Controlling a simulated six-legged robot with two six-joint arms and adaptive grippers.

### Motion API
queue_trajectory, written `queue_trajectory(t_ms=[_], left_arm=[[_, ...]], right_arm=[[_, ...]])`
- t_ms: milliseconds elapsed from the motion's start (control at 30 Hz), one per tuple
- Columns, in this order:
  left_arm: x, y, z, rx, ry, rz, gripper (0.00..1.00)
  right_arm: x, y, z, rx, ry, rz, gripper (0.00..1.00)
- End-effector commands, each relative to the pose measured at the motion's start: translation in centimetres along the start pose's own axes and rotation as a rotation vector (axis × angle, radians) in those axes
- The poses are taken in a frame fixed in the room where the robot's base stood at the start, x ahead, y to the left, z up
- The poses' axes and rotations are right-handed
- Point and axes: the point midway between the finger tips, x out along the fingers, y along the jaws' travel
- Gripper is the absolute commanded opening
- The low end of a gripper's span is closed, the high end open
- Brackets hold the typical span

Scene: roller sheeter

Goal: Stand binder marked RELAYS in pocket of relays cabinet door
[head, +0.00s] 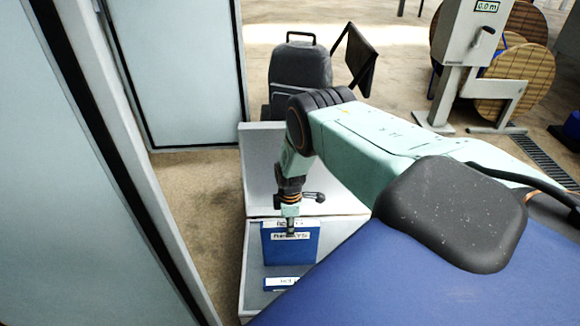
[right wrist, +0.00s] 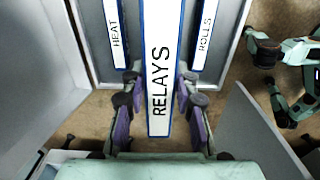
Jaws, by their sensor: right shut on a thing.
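A large pale cabinet panel (head: 60,170) fills the left of the head view. No door pocket shows, and I cannot tell which cabinet is for relays. My left gripper is not in view.
A HEAT binder (right wrist: 117,35) and a ROLLS binder (right wrist: 206,35) flank the held one. The grey rack (head: 256,170) has a raised back panel. A dark chair (head: 300,75) stands behind it. A strip of floor (head: 195,200) lies between panel and rack.

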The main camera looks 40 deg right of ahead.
Motion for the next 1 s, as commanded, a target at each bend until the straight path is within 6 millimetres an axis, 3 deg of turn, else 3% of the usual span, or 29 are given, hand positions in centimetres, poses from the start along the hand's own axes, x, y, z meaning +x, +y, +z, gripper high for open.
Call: queue_trajectory(t_ms=[1000], left_arm=[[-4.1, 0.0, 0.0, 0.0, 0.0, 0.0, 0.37]], right_arm=[[-5.4, 0.1, -0.1, 0.0, 0.002, 0.002, 0.0]])
